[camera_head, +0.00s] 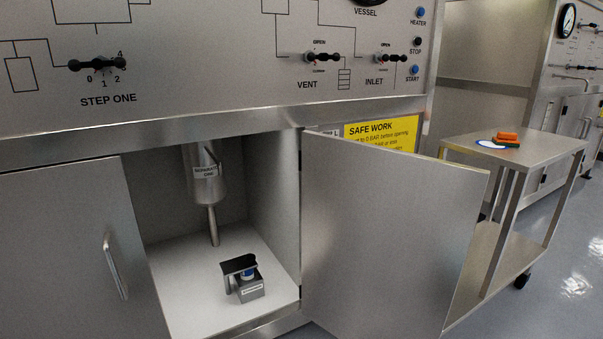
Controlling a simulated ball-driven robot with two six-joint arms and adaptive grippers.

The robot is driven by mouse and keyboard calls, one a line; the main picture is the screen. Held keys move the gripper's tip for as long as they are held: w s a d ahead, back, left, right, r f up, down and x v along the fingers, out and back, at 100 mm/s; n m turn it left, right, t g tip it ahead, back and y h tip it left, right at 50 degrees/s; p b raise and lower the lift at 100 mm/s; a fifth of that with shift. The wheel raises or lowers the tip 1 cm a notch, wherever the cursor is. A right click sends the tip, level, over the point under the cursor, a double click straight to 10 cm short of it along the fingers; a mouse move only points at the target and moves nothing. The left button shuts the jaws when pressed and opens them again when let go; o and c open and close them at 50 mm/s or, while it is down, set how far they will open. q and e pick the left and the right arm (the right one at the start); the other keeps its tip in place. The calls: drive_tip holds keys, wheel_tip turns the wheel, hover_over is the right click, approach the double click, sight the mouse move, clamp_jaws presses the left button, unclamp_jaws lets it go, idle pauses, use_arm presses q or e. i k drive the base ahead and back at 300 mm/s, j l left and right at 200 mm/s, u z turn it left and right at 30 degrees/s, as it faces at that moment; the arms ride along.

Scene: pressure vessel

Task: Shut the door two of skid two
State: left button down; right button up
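A steel cabinet door (388,235) stands wide open. It is hinged at the right side of the cabinet opening and swung out to the right. No handle shows on the face I see, and no number on it is readable. The open compartment (190,300) has a white floor. A second steel door (70,250) with a vertical bar handle (115,266) is left of the opening and looks shut or nearly so. Neither of my grippers is in view.
Inside hang a steel vessel (205,178) and its outlet pipe; a small dark bracketed block (242,280) sits on the floor. Behind the open door stands a wheeled steel cart (460,145) with orange and green items (507,138). Control knobs (320,57) line the panel above.

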sight(387, 232)
drive_tip(key=l+u, duration=0.15)
drive_tip(key=u, duration=0.65)
drive_tip(key=l+u, duration=0.5)
drive_tip(key=l, duration=0.25)
drive_tip(key=l+u, duration=0.5)
drive_tip(key=l, duration=0.2)
drive_tip(key=k+l, duration=0.1)
drive_tip(key=l, duration=0.3)
drive_tip(key=k+l, duration=0.1)
drive_tip(key=l, duration=0.3)
drive_tip(key=k+l+u, duration=0.1)
drive_tip(key=l, duration=0.3)
drive_tip(key=k+l, duration=0.15)
drive_tip(key=l, duration=0.25)
drive_tip(key=k+l+u, duration=0.1)
drive_tip(key=l, duration=0.3)
drive_tip(key=k+l, duration=0.2)
drive_tip(key=l, duration=0.2)
